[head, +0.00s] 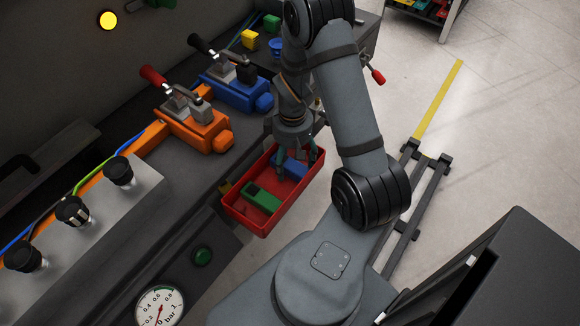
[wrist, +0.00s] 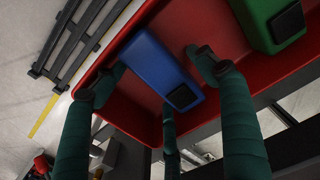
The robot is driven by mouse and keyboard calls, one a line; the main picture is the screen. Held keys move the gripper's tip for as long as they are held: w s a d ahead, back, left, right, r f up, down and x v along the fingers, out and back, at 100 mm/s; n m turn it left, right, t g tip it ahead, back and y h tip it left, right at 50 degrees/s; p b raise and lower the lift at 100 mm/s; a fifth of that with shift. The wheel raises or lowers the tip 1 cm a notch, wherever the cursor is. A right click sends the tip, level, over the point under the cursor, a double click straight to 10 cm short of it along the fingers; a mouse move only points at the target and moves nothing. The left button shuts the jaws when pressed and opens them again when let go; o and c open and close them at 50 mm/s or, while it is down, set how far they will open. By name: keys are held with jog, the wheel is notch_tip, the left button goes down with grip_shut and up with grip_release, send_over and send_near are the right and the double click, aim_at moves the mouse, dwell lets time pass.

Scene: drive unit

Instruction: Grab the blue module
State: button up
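The blue module (head: 291,169) lies in a red tray (head: 240,216) at the centre of the head view, partly hidden by my gripper. In the wrist view the blue module (wrist: 152,62) shows as a block with a dark square patch near one end. My gripper (head: 302,158) is over the tray's far end, at the blue module. In the wrist view my gripper's green-grey fingers (wrist: 160,76) are spread, one on each side of the blue module and a third near its dark end. I see gaps beside the module; contact is not clear.
A green module (head: 261,197) lies in the same tray, beside the blue one; it also shows in the wrist view (wrist: 272,24). The tray walls stand close around. Orange (head: 203,132) and blue (head: 240,93) lever units stand on the bench to the left. A gauge (head: 159,307) is at the front.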

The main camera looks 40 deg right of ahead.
jog(key=shift+c, duration=1.1)
jog(key=c, duration=1.1)
